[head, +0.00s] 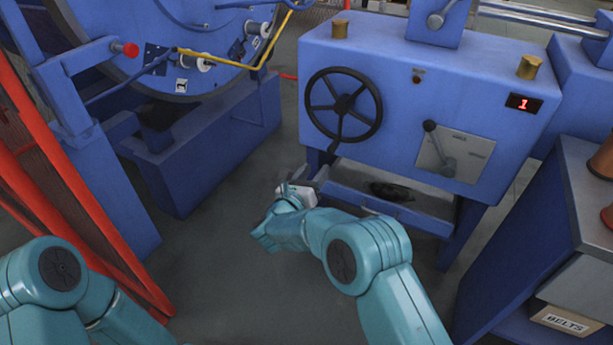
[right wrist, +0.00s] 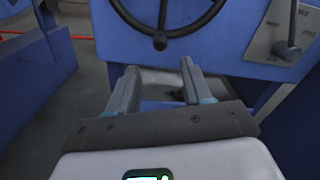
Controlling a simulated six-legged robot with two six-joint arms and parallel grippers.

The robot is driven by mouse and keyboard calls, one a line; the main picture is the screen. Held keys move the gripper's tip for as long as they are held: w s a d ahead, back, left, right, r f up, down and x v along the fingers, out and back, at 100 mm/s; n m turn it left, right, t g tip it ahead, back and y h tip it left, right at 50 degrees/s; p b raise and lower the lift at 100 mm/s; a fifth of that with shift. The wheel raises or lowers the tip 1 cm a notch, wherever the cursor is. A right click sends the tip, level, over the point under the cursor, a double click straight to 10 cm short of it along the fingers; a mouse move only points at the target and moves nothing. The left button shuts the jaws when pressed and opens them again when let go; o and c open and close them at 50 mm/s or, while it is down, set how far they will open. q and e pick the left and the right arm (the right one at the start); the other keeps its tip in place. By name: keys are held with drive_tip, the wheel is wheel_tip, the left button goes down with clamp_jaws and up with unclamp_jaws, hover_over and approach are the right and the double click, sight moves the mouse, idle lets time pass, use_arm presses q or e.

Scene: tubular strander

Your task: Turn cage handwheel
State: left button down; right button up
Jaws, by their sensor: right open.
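The cage handwheel (head: 343,104) is a black spoked wheel on the front of a blue machine cabinet. A crank knob hangs at its lower rim. My right gripper (head: 317,178) is just below and a little left of the wheel, apart from it. In the right wrist view the lower part of the handwheel (right wrist: 160,40) shows beyond my right gripper (right wrist: 158,70). Its two fingers are spread with nothing between them. My left gripper is out of view; only part of my left arm shows at the lower left of the head view.
A lever on a grey plate (head: 472,156) is right of the wheel. A blue frame and orange-red guard (head: 60,190) stand at left, a shelf with a BELTS box (head: 566,320) at right. Floor between is clear.

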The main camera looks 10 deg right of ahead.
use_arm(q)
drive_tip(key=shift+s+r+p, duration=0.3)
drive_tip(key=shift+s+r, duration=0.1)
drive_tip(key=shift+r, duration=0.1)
use_arm(e)
drive_tip(key=v, duration=0.4)
